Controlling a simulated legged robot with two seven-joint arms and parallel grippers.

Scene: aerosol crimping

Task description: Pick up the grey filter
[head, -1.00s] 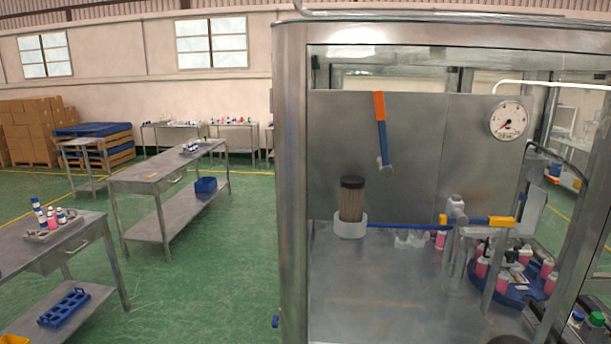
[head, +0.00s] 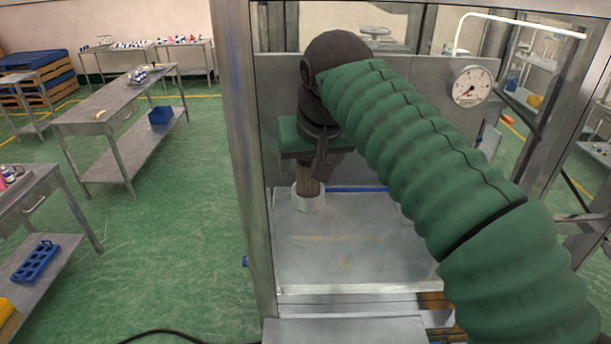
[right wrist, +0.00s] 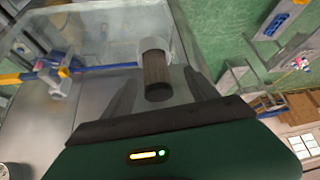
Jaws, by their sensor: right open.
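The filter is a ribbed grey-brown cylinder (head: 311,184) standing upright in a white round holder (head: 307,203) inside the metal cabinet. In the head view my right gripper (head: 318,172) hides its upper part. In the right wrist view the filter (right wrist: 157,68) shows between the two dark fingers of my open right gripper (right wrist: 160,77), with its dark cap end toward the palm. Gaps show on both sides of it there. The white holder (right wrist: 154,46) lies beyond the fingertips. My left gripper is not in view.
The cabinet's metal post (head: 238,170) stands left of the holder. A blue bar (head: 358,189) runs right from the holder. A pressure gauge (head: 472,87) is on the back panel. The cabinet floor (head: 345,245) in front is clear. Metal tables (head: 105,115) stand outside to the left.

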